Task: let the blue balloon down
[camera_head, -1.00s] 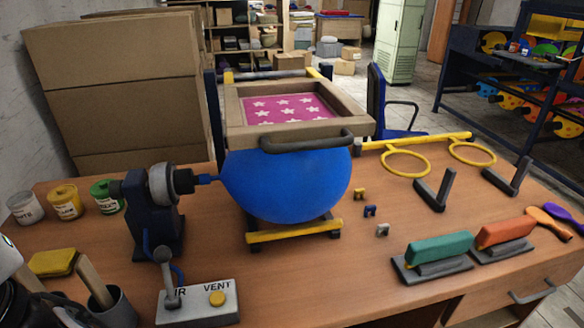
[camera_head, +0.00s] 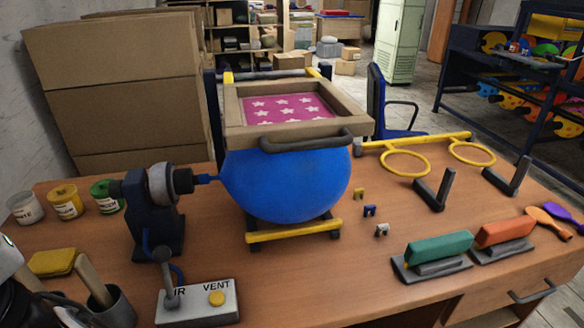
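The blue balloon (camera_head: 285,185) is inflated and round. It sits under a wooden screen frame (camera_head: 240,105) with a pink star-patterned mesh, above a yellow-barred cradle (camera_head: 295,232). Its neck joins the blue nozzle (camera_head: 206,179) of a dark pump stand (camera_head: 158,215) on its left. My arm shows only in part at the lower left edge; my gripper's fingers are not visible.
Paint cans (camera_head: 66,201) stand at the left, near a yellow sponge (camera_head: 53,263) and a dark cup (camera_head: 112,305). The table's front middle is clear.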

